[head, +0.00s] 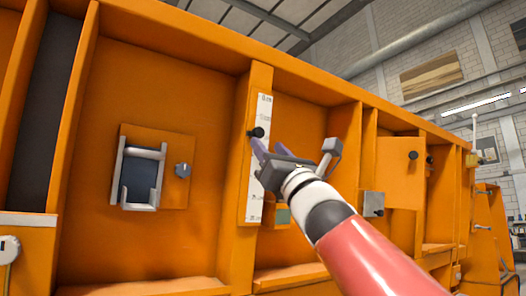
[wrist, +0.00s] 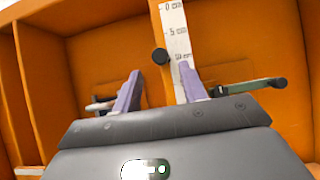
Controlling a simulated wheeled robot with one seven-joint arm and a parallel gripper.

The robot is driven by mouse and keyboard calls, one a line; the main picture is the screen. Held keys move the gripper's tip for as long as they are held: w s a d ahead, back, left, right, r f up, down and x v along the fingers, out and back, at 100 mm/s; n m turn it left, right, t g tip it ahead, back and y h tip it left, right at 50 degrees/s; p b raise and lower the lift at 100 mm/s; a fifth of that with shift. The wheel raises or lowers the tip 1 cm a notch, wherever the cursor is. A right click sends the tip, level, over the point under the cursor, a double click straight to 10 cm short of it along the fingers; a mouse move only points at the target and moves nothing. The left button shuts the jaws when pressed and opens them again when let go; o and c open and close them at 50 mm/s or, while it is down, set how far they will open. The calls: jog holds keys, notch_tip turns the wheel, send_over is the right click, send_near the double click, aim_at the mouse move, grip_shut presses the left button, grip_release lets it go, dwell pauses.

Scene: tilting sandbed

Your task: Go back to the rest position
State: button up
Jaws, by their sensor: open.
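My gripper (head: 262,150) is raised in front of the orange sandbed wall (head: 215,60) in the head view. Its two purple fingers also show in the wrist view (wrist: 160,80), spread apart with nothing between them. A black knob (head: 257,132) sits on a white vertical scale strip (head: 256,208). In the wrist view the knob (wrist: 160,56) appears just beyond the fingertips, between their lines. The gap in depth is hard to judge. My wrist hides part of the panel behind it.
A square orange plate with a grey-framed window (head: 139,176) and a grey knob (head: 183,170) is on the left panel. To the right are a grey box (head: 373,204), a plate with a black knob (head: 413,155) and protruding ribs.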

jog(key=shift+s+d+f, duration=0.3)
jog(key=shift+s+f, duration=0.15)
jog(key=shift+f, duration=0.05)
